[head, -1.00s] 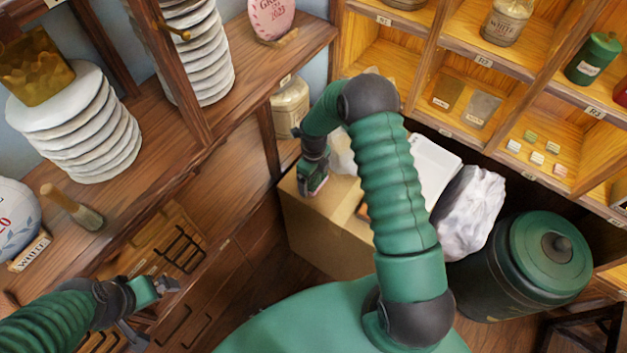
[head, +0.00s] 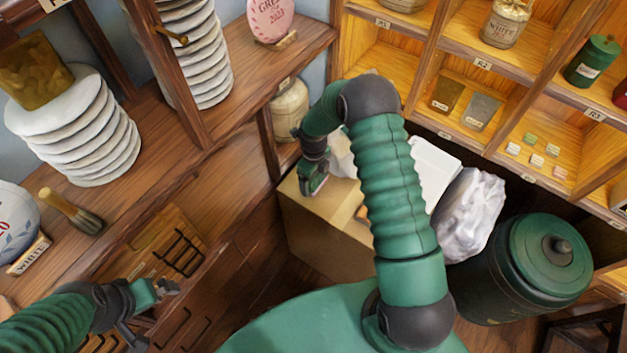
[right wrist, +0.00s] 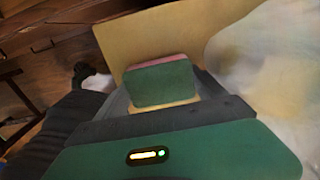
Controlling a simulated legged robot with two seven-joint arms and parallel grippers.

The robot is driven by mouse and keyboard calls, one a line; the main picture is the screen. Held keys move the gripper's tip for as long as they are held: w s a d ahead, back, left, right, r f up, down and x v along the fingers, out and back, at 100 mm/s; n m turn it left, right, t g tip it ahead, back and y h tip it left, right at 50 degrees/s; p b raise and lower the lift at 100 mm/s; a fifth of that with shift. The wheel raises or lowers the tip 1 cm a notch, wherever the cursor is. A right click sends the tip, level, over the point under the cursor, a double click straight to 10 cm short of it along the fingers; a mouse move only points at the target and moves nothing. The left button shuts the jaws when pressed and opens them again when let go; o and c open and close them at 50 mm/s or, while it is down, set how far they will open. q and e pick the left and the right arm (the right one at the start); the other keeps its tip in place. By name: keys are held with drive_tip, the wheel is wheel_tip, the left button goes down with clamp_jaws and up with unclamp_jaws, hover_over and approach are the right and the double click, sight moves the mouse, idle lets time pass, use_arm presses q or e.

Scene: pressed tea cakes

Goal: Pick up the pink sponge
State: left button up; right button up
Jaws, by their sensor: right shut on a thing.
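My right gripper (head: 312,186) points down at the near left edge of a cardboard box (head: 330,222) in the head view. In the right wrist view it is shut on the pink sponge (right wrist: 162,83), a small block showing a green face and a thin pink strip along its top edge. In the head view the sponge is mostly hidden by the gripper. I cannot tell if it touches the box. My left gripper (head: 164,289) is at the lower left, in front of the wooden cabinet; its jaw opening is unclear.
A crumpled clear bag (head: 470,214) and a dark green lidded bin (head: 530,265) stand right of the box. A white tray (head: 434,170) lies behind my right arm. Shelves with wrapped tea cakes (head: 85,140) are on the left; lit cubbyholes (head: 480,65) are at the back.

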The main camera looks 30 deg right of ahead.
wheel_tip(320, 180, up, 3)
drive_tip(key=shift+a+f, duration=0.1)
drive_tip(key=shift+f, duration=0.1)
drive_tip(key=s+a+r, duration=0.1)
drive_tip(key=s+a, duration=0.2)
drive_tip(key=s, duration=1.2)
drive_tip(key=shift+s+r, duration=0.15)
drive_tip(key=shift+s, duration=0.2)
